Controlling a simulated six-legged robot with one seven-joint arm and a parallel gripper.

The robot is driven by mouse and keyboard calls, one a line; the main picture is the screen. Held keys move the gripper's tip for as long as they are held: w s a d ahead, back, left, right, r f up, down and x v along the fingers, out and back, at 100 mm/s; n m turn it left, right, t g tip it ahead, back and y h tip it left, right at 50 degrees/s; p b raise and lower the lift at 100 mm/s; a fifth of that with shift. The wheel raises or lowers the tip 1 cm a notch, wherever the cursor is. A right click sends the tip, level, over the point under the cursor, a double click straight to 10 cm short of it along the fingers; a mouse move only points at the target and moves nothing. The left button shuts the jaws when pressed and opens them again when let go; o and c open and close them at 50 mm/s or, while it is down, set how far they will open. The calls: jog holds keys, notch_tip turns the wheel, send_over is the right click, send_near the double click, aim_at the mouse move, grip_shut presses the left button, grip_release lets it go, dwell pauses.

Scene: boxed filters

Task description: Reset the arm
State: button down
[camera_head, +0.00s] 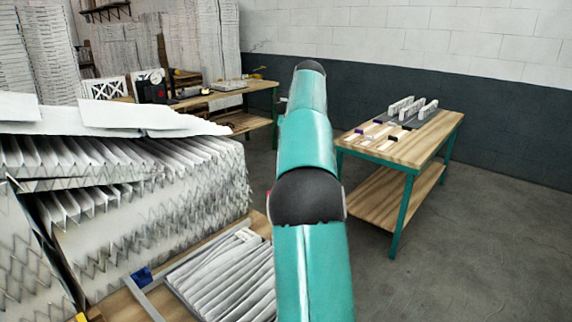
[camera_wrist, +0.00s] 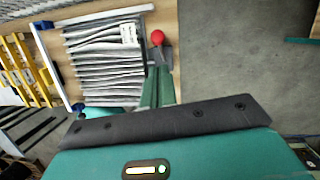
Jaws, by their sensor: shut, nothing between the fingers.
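My arm, teal with black joints, reaches straight forward through the middle of the head view, and its far end is not clearly shown there. In the wrist view, my gripper (camera_wrist: 160,66) shows beyond a black bolted bar and a teal housing. Its two teal fingers are side by side, shut and empty. Past the fingertips is a red ball-shaped knob (camera_wrist: 157,37). A pleated filter (camera_wrist: 100,60) lies left of the fingers, apparently below them. The same filter shows in the head view (camera_head: 220,275), left of my arm.
A large stack of pleated filters (camera_head: 150,190) fills the left. A wooden table with teal legs (camera_head: 440,125) stands at the right, with white pieces (camera_head: 405,108) on it. A workbench (camera_head: 255,88) stands at the back. Grey floor (camera_head: 500,240) is clear at the right.

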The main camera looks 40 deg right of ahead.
jog(key=shift+r, duration=0.5)
